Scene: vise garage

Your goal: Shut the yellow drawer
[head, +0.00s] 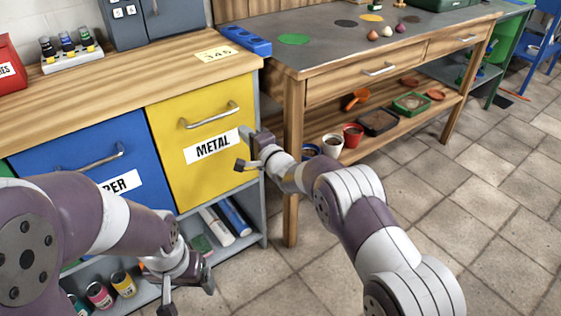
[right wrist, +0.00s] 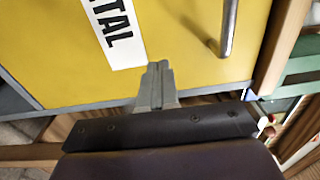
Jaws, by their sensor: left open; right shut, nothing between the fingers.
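The yellow drawer (head: 185,165) has a METAL label and a bar handle (head: 210,117). In the head view its front looks about level with the cabinet; I cannot tell whether a small gap is left. My left gripper (head: 188,292) is open and empty, low in front of the cabinet's bottom shelf.
A blue drawer (head: 80,145) stands left of the yellow one, partly hidden by my left arm. A wooden workbench (head: 292,190) stands close on the right.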

